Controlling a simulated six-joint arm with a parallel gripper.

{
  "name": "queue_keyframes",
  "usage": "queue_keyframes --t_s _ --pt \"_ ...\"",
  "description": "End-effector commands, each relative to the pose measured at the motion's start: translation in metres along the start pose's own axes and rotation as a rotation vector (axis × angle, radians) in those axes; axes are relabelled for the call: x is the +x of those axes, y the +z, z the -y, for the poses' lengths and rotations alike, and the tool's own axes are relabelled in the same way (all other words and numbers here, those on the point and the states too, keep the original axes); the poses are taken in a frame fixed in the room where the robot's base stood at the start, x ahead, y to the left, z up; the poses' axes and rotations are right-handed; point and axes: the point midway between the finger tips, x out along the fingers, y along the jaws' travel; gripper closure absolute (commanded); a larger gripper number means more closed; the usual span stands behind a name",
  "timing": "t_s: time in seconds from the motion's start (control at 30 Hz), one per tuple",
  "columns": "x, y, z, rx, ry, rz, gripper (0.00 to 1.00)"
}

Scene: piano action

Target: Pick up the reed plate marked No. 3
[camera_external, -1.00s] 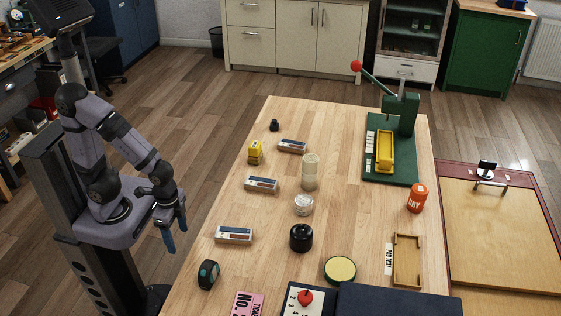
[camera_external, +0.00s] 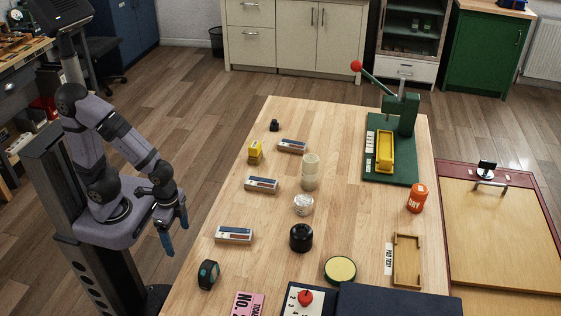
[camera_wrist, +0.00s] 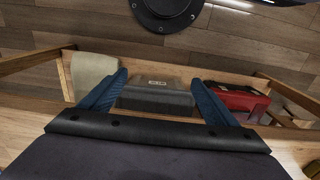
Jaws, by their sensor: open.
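Several similar small blocks with a pale body and a dark blue and silver top lie on the wooden table, and they may be the reed plates. One is near the front left (camera_external: 234,235), one in the middle left (camera_external: 261,185) and one farther back (camera_external: 292,146). Their markings are too small to read, so I cannot tell which is No. 3. My gripper (camera_external: 174,232) is open and empty, with blue fingers, left of the table and apart from all the blocks. The wrist view shows its two fingers (camera_wrist: 158,95) spread, with no block between them.
A green press (camera_external: 403,115) with a yellow holder stands at the back right. Clear discs (camera_external: 310,172), a black jar (camera_external: 301,238), an orange can (camera_external: 417,198) and a wooden tray (camera_external: 407,262) stand on the table (camera_external: 345,215). A dark watch-like item (camera_external: 208,274) sits near the left edge.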

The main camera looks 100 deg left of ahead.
Motion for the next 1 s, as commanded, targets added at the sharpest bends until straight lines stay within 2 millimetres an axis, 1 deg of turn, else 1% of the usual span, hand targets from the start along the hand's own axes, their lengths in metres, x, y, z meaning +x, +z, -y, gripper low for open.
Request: queue_keyframes --t_s 0.03,0.07,0.33,0.47,0.57,0.63,0.77,0.87,0.93,1.0 --pt "0.000 0.000 0.000 0.000 0.000 0.000 0.05" --pt "0.000 0.000 0.000 0.000 0.000 0.000 0.00" --pt "0.000 0.001 0.000 -0.011 0.004 0.010 0.00" --pt "0.001 0.008 -0.001 -0.081 0.033 0.072 0.00" --pt "0.001 0.017 -0.006 -0.193 0.085 0.173 0.00" --pt "0.000 0.025 -0.013 -0.304 0.141 0.270 0.00" --pt "-0.011 0.031 -0.034 -0.547 0.294 0.488 0.00" --pt "-0.027 0.023 -0.051 -0.736 0.443 0.653 0.00" --pt "-0.042 0.004 -0.052 -0.867 0.540 0.711 0.00" --pt "-0.053 -0.019 -0.045 -0.996 0.629 0.735 0.00"
